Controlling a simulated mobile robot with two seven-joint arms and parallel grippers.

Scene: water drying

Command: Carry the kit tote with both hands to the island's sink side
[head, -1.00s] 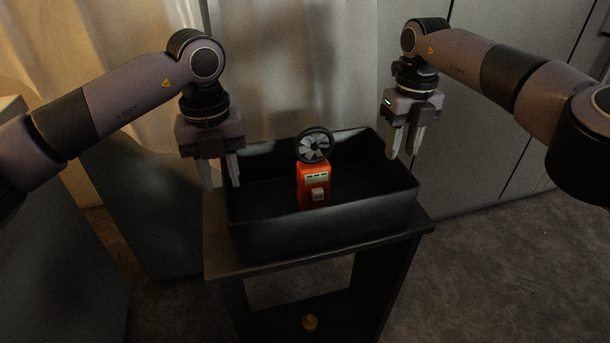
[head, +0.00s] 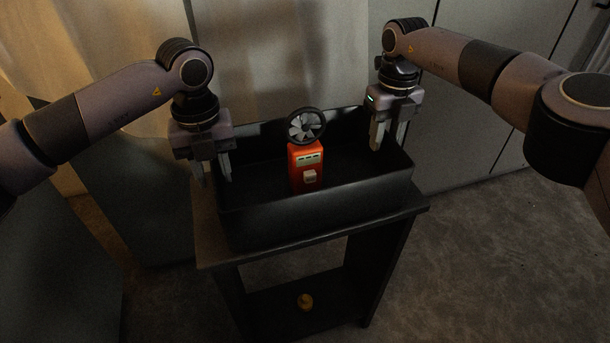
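The kit tote (head: 320,213) is a black open box on a small dark stand. An orange-red device (head: 306,170) with a round grey fan (head: 306,126) stands upright inside it. My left gripper (head: 213,172) is at the tote's left wall with its fingers apart, one on the outer side and one on the inner side. My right gripper (head: 389,136) is at the right wall, fingers pointing down and apart, seemingly on either side of the rim. Contact with the walls cannot be made out.
A pale curtain (head: 290,60) hangs close behind. Grey cabinet panels (head: 480,140) are at the back right. Bare floor (head: 490,270) is open at the right.

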